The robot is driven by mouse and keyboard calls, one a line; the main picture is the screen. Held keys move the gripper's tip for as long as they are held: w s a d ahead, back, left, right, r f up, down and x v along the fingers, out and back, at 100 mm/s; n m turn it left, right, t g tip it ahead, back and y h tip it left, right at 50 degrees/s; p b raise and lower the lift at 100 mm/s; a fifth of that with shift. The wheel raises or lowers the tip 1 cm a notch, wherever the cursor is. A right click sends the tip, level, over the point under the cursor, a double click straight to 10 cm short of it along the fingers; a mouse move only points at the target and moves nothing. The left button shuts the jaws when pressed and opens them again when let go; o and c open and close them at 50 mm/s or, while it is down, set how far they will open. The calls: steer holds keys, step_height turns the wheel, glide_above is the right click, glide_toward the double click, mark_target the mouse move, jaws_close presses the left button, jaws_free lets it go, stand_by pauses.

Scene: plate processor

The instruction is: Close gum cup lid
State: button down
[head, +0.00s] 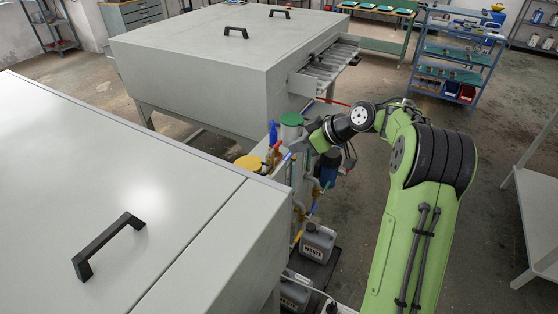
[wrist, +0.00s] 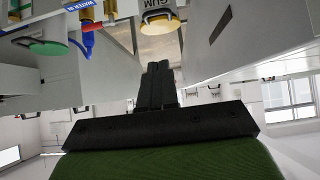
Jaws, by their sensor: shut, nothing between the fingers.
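The gum cup (wrist: 162,14), lettered GUM and with a yellow band, shows at the top of the wrist view, beyond my fingertips and apart from them. In the head view a round yellow top (head: 248,162), probably the gum cup's lid, shows at the near machine's back corner. I cannot tell whether it is fully closed. My gripper (wrist: 157,72) is shut and empty. In the head view my gripper (head: 299,144) is right of the yellow top, close by the green-topped container; its fingertips are hard to make out.
The green top (head: 291,119) stands behind my gripper in the head view. Grey waste canisters (head: 318,242) stand below. Large grey machines (head: 190,55) flank the gap; open floor lies right.

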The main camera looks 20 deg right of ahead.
steer(key=s+d+f+b+x, duration=0.1)
steer(key=f+b+x, duration=0.1)
steer(key=x, duration=1)
steer(key=shift+f, duration=0.35)
steer(key=shift+s, duration=0.1)
steer(key=f+b, duration=0.2)
steer(key=b, duration=0.1)
steer(key=shift+s+d+f, duration=0.25)
steer(key=shift+s, duration=0.05)
